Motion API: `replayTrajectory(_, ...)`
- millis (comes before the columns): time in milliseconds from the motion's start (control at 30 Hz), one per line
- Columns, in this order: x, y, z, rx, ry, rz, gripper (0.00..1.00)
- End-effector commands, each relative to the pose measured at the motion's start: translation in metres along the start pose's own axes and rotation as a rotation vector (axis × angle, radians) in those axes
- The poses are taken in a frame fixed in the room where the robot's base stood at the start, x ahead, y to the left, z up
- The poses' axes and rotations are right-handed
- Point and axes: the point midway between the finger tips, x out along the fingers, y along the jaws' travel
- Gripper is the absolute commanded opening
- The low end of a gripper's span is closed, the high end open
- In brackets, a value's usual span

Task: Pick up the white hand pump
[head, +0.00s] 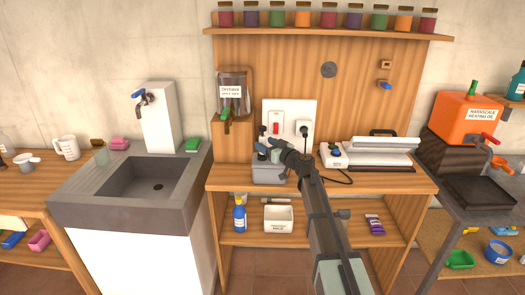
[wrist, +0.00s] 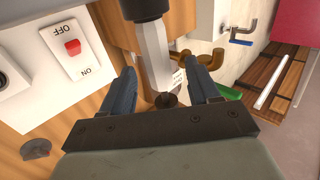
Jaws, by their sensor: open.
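In the wrist view a pale, faceted shaft with a dark end stands between my two blue fingers; it looks like the white hand pump (wrist: 153,55). My gripper (wrist: 165,85) is open, with one finger on each side of the shaft. I cannot tell whether either finger touches it. In the head view my gripper (head: 268,151) is just above a grey box (head: 268,174) on the wooden bench, in front of the white switch panel (head: 289,118). There my gripper and arm hide most of the pump.
A dispenser (head: 232,95) is close on the left, on a wooden block. A white device (head: 333,156) with a cable and a silver sealing machine (head: 376,152) stand to the right. The sink (head: 140,185) is left of the bench. Bench space at front right is clear.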

Motion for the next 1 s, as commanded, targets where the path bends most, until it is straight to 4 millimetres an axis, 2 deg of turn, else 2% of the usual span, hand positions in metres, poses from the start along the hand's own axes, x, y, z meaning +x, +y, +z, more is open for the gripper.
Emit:
replayTrajectory(367, 0.045, 0.002, -0.001, 0.0, 0.0, -0.001, 0.61)
replayTrajectory(667, 0.048, 0.001, -0.001, 0.0, 0.0, 0.0, 0.6)
replayTrajectory(1000, 0.048, 0.001, -0.001, 0.0, 0.0, 0.0, 0.27)
